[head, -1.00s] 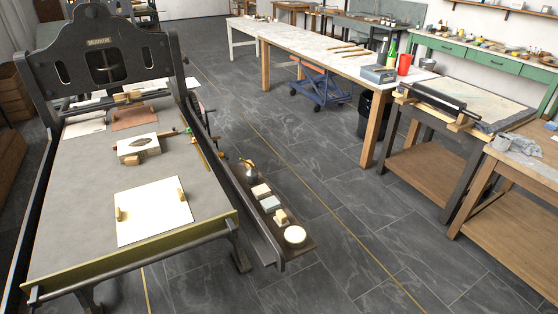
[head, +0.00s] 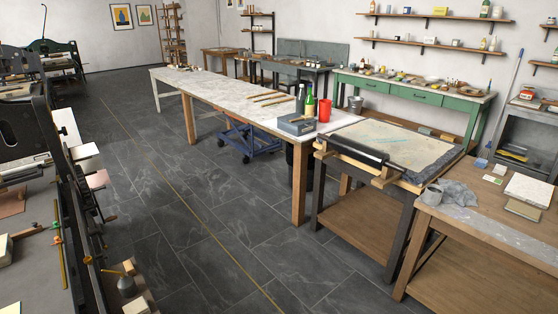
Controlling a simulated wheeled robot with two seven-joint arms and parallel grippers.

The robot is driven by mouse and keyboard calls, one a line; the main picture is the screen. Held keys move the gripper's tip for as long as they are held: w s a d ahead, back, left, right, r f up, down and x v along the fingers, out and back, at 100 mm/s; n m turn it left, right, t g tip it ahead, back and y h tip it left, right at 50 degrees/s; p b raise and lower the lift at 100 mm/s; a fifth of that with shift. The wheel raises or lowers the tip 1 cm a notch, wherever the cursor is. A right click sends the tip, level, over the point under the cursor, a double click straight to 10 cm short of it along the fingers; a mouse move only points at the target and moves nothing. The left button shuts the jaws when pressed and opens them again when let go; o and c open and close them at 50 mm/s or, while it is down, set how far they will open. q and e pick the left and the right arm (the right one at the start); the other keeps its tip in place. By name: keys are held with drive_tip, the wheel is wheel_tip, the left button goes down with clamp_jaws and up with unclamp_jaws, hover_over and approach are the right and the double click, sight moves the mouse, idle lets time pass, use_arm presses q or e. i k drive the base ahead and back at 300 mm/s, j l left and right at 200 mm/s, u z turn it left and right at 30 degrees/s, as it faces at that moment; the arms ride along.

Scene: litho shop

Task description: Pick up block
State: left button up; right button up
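Neither of my grippers is in the head view. Several objects could be the block, and I cannot tell which one is meant. A small pale block (head: 5,250) sits on the press bed at the left edge, partly cut off. A yellowish block (head: 136,306) is at the bottom edge on the low shelf beside the press, also cut off.
The press (head: 45,150) fills the left edge. A stone table with a roller (head: 350,149) and a wooden bench (head: 480,232) with a grey cloth (head: 458,193) stand at the right. A blue cart (head: 250,141) is under the long table. The dark floor (head: 190,215) between is clear.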

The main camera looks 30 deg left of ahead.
sight(130, 270)
drive_tip(key=i+u, duration=0.35)
drive_tip(key=i+l+u, duration=0.1)
drive_tip(key=i+u, duration=0.3)
drive_tip(key=i, duration=0.15)
drive_tip(key=i+l+u, duration=0.35)
drive_tip(key=i+u, duration=0.3)
drive_tip(key=u, duration=0.2)
drive_tip(key=i+u, duration=0.3)
drive_tip(key=u, duration=0.15)
drive_tip(key=i+l+u, duration=0.25)
drive_tip(key=u, duration=0.25)
drive_tip(key=i+l+u, duration=0.2)
drive_tip(key=u, duration=0.3)
